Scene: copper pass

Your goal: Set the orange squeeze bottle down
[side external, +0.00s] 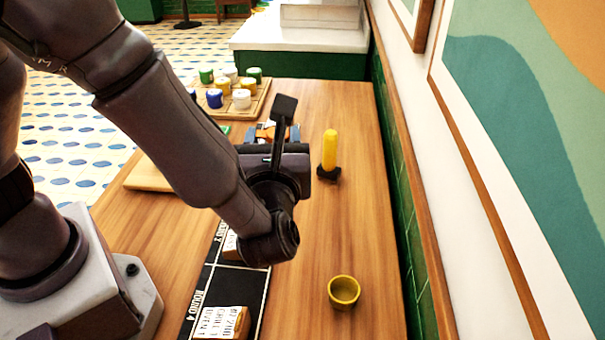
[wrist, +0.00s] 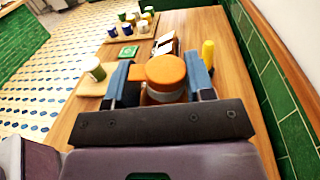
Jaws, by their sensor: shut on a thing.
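The orange squeeze bottle (wrist: 165,72) is between the blue-padded fingers of my gripper (wrist: 164,84), seen from above in the wrist view. My gripper is shut on it. In the side view only a bit of orange shows by the fingers (side external: 268,132), behind my wrist. The bottle's lower part is hidden, so I cannot tell whether its base touches the wooden counter (side external: 290,310).
A yellow bottle (side external: 330,150) stands right of my gripper. A yellow bowl (side external: 344,291) and a black mat (side external: 222,280) with labelled blocks lie nearer the side camera. A tray (side external: 255,108) of several cups is farther back. A green-tiled wall (side external: 415,235) bounds the right.

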